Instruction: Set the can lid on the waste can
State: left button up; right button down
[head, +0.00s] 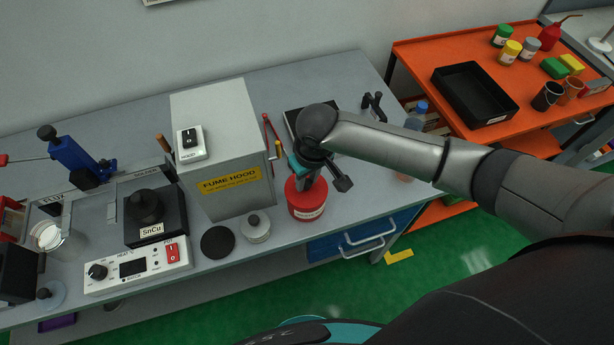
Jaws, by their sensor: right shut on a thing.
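The red waste can (307,207), with a pale label, stands near the front edge of the grey bench. My right gripper (307,178) points down directly over the can and is shut. What it holds looks like the red can lid, at the can's top, but the jaws and wrist hide most of it. I cannot tell whether the lid touches the rim or hangs just above it. My left gripper is not in view.
The fume hood (217,150) stands left of the can. A small knobbed jar (257,229) and a black disc (217,242) lie to the left. A solder pot (155,216) is farther left. An orange cart (440,58) stands at the right.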

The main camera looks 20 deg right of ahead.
grip_release()
dwell(0.7)
notch_tip(320, 180, up, 5)
jog(key=p, duration=0.6)
jog(key=shift+r+p, duration=0.85)
jog(key=shift+r, duration=0.15)
